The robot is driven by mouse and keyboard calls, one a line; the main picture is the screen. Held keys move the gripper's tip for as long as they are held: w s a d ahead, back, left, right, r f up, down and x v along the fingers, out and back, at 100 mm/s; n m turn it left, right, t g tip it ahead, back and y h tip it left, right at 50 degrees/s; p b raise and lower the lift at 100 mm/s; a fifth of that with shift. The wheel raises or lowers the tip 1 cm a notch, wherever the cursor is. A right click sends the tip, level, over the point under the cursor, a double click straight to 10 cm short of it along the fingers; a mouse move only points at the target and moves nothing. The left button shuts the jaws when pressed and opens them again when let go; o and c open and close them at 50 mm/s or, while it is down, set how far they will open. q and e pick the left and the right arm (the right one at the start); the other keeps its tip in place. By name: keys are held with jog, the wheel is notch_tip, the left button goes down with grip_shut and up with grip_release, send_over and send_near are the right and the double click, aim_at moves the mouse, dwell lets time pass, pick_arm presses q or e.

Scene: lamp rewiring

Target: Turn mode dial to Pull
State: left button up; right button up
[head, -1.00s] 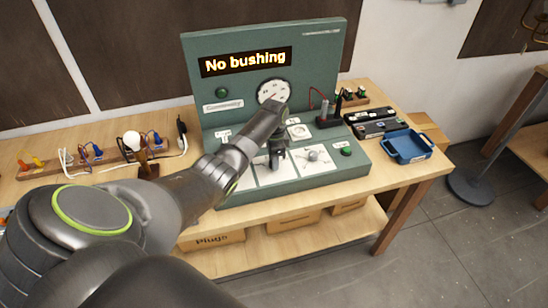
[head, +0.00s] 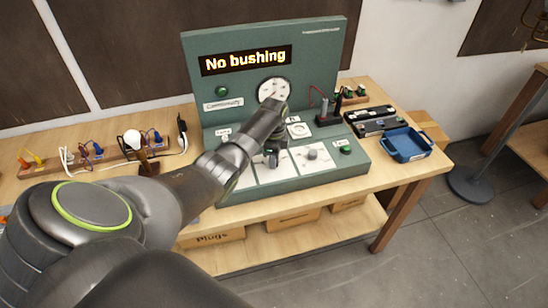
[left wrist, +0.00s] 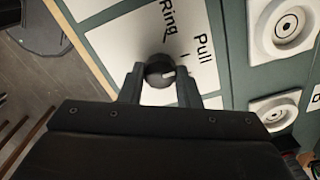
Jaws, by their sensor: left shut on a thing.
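The mode dial (left wrist: 156,68) is a dark round knob on a white panel of the green test bench (head: 325,50). In the left wrist view, the words Ring (left wrist: 169,20) and Pull (left wrist: 203,44) are printed beside it. A pale mark on the dial faces right, more toward the Pull side than the Ring side. My left gripper (left wrist: 160,78) has its fingers on either side of the dial and is shut on it. In the head view the left gripper (head: 272,157) hides the dial. My right gripper is not in view.
The bench display (head: 245,61) reads "No bushing". Another knob (head: 312,154) sits on the panel to the right, near a green button (head: 345,149). A blue tray (head: 408,146) stands on the right of the table, and a bulb with plugs (head: 132,138) on the left.

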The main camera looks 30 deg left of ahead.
pick_arm(q)
jog(key=shift+w+r, duration=0.1)
jog(key=o, duration=1)
notch_tip(320, 180, up, 17)
jog(key=shift+r, duration=0.2)
dwell(0.4)
